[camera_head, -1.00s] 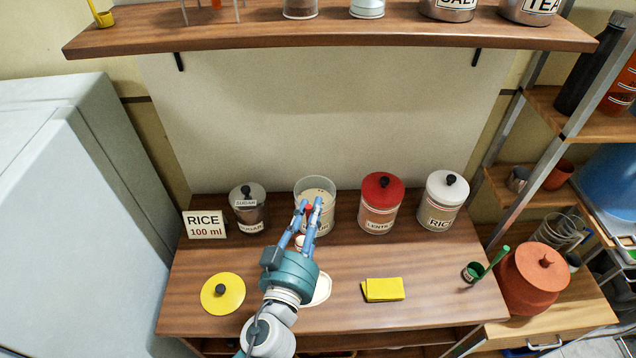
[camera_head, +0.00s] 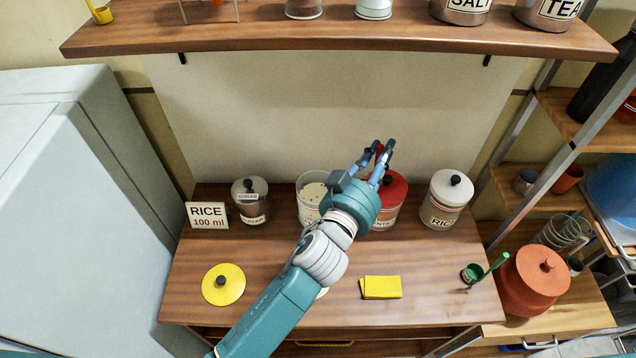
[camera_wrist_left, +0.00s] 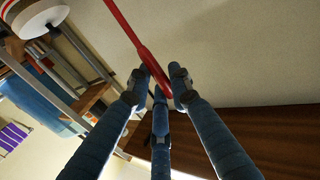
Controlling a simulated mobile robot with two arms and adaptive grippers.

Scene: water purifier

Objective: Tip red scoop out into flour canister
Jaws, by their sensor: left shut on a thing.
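My left gripper (camera_head: 377,160) is shut on the red scoop (camera_head: 380,150). It is raised above and in front of the red-lidded lentils canister (camera_head: 393,188). In the left wrist view, the fingers (camera_wrist_left: 160,90) close around the scoop's thin red handle (camera_wrist_left: 125,32), which runs up out of the picture; the bowl is not seen there. An open glass canister (camera_head: 313,188) with pale contents stands left of the gripper. My right gripper is not in view.
A sugar canister (camera_head: 250,206) stands left of the open one, a white-lidded rice canister (camera_head: 447,200) at right. A yellow lid (camera_head: 223,284), yellow cloth (camera_head: 382,287) and green scoop (camera_head: 484,268) lie on the counter. A shelf (camera_head: 330,42) hangs above.

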